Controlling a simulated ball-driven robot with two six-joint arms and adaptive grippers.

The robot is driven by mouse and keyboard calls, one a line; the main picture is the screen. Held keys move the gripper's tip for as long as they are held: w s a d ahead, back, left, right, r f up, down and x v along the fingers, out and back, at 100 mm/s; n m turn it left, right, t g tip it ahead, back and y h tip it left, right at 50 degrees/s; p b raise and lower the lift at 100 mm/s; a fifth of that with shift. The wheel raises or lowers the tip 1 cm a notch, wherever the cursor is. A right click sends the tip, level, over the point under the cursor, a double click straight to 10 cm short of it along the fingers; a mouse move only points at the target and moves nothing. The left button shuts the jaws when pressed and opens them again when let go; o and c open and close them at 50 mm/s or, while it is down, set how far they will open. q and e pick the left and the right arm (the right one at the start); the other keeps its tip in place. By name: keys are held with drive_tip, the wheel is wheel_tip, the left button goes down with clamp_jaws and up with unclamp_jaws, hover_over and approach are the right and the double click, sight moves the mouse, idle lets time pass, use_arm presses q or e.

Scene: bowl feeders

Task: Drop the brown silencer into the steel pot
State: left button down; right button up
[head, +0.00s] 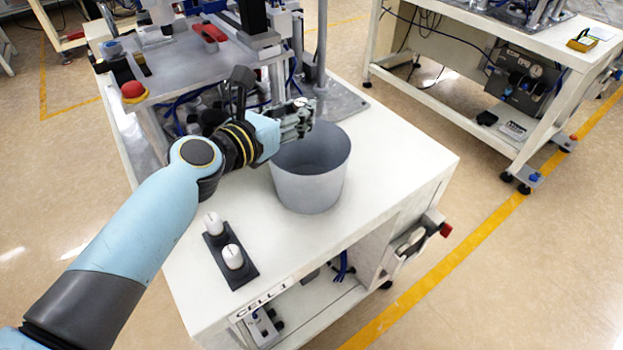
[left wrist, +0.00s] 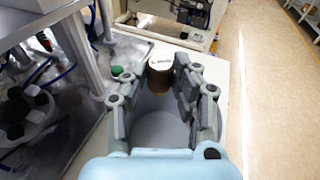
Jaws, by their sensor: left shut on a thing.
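The steel pot (head: 308,186) is a grey open bucket standing upright on the white table, with its mouth upward. My left gripper (head: 303,108) is at the pot's far left rim, above its opening. In the left wrist view my left gripper (left wrist: 158,88) is shut on the brown silencer (left wrist: 158,82), a small brown cylinder with a pale top. The silencer is between the fingertips, with the pot's grey inside (left wrist: 160,128) below it. My right gripper is not in view.
The white table (head: 390,180) has free room right of the pot. A black plate with two white knobs (head: 232,256) lies at the front left. A machine frame with a red button (head: 133,90) stands behind. A green round thing (left wrist: 117,71) is beside the gripper.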

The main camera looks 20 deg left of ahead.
use_arm(q)
drive_tip(key=c, duration=1)
unclamp_jaws()
drive_tip(key=shift+o, duration=0.2)
drive_tip(key=v, duration=1.2)
drive_tip(key=shift+f, duration=0.1)
